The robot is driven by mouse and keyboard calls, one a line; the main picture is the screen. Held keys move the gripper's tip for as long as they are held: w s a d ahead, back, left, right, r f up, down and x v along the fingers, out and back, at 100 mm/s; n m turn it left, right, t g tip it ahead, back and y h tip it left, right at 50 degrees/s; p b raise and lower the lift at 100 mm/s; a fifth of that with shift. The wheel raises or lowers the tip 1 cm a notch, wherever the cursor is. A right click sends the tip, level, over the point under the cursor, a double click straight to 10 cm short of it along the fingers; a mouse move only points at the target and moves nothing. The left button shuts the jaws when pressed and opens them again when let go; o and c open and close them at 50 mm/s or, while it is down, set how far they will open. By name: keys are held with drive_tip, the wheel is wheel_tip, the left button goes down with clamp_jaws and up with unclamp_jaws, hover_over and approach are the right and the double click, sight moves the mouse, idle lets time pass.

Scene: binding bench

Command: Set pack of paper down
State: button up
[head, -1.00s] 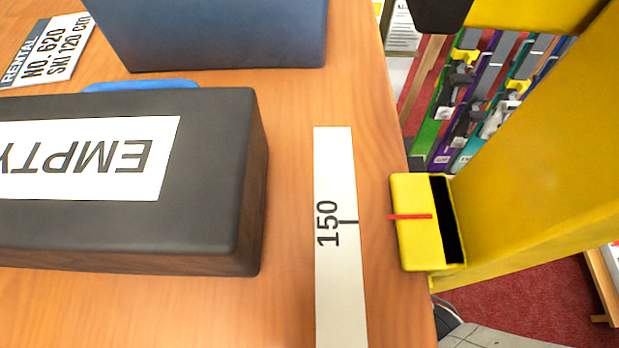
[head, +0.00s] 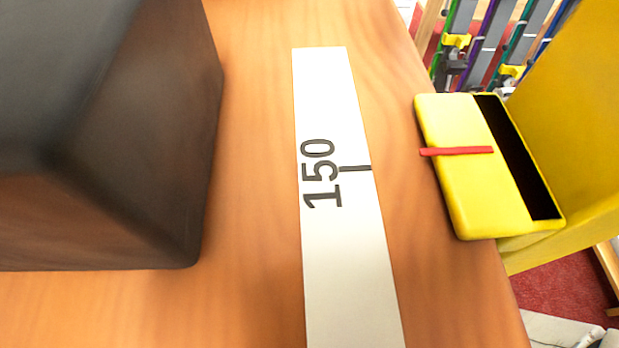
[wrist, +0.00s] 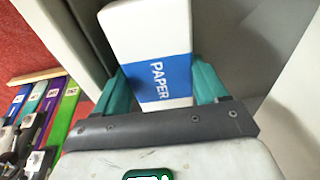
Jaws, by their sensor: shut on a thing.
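The pack of paper (wrist: 150,45) is a white block with a blue band reading "PAPER". In the wrist view it stands between the two teal fingers of my gripper (wrist: 165,90), which is shut on it. A pale grey surface runs close to its left side, and a grey area lies to its right. I cannot tell whether the pack touches anything beneath it. Neither the pack nor my gripper shows in the head view.
The wooden bench (head: 255,200) carries a dark box (head: 110,220) at left and a white strip marked 150 (head: 340,260). A yellow fixture with a red pointer (head: 475,185) stands at the bench's right edge.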

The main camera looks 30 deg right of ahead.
drive_tip(key=shift+f, duration=0.25)
drive_tip(key=shift+f, duration=0.3)
drive_tip(key=o, duration=1)
drive_tip(key=r+p, duration=0.1)
drive_tip(key=r, duration=0.2)
drive_tip(key=r+p, duration=0.1)
drive_tip(key=r, duration=0.1)
drive_tip(key=r+p, duration=0.2)
drive_tip(key=r, duration=0.1)
drive_tip(key=shift+s+a+r, duration=0.15)
drive_tip(key=shift+s+r, duration=0.15)
drive_tip(key=shift+s, duration=0.1)
